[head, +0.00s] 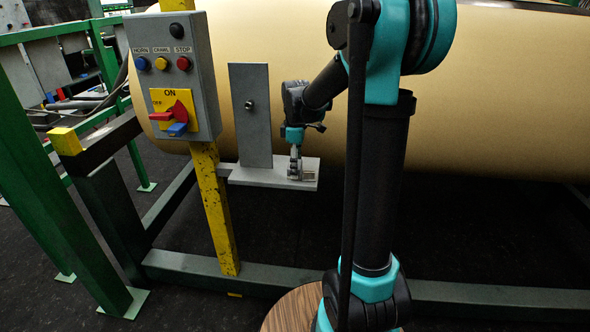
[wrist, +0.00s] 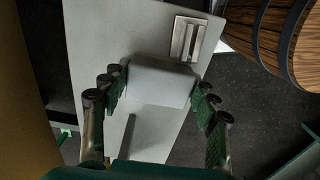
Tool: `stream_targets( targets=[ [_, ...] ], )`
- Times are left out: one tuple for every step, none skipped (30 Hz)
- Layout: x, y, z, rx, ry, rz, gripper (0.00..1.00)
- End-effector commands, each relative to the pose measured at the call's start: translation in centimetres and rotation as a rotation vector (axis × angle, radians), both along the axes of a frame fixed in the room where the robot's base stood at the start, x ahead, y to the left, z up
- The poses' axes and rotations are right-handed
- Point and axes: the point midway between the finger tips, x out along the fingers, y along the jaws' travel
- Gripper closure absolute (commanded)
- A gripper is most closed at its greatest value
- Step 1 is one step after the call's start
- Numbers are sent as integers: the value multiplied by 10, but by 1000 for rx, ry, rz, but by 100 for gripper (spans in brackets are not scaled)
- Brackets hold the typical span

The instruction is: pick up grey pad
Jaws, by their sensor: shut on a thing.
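The grey pad (wrist: 160,82) is a pale grey block with rounded edges, seen in the wrist view between my fingers. My gripper (wrist: 158,92) is shut on it, with one finger at each side. In the head view my gripper (head: 295,170) points down at the right end of a small grey shelf (head: 245,175); the pad is hard to make out there behind the fingers. The pad is over the shelf plate (wrist: 95,30); I cannot tell whether it touches it.
A small metal plate with slots (wrist: 187,40) lies just beyond the pad. An upright grey plate (head: 250,110) rises from the shelf. A control box (head: 180,75) on a yellow post stands left, a large tan roll (head: 480,110) behind. A wooden barrel (wrist: 280,35) is at upper right.

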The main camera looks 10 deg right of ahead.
Motion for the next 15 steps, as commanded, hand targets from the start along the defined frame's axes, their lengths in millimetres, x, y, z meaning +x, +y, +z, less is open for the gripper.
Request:
stream_targets(
  targets=[
    [0,0,0,0,0,0,71],
    [0,0,0,0,0,0,71],
    [0,0,0,0,0,0,71],
    [0,0,1,0,0,0,71],
    [0,0,2,0,0,0,71],
    [0,0,4,0,0,0,71],
    [0,0,5,0,0,0,71],
    [0,0,7,0,0,0,71],
    [0,0,10,0,0,0,71],
    [0,0,13,0,0,0,71],
    [0,0,17,0,0,0,71],
    [0,0,22,0,0,0,71],
    [0,0,27,0,0,0,71],
    [0,0,32,0,0,0,71],
    [0,0,39,0,0,0,71]
  ],
)
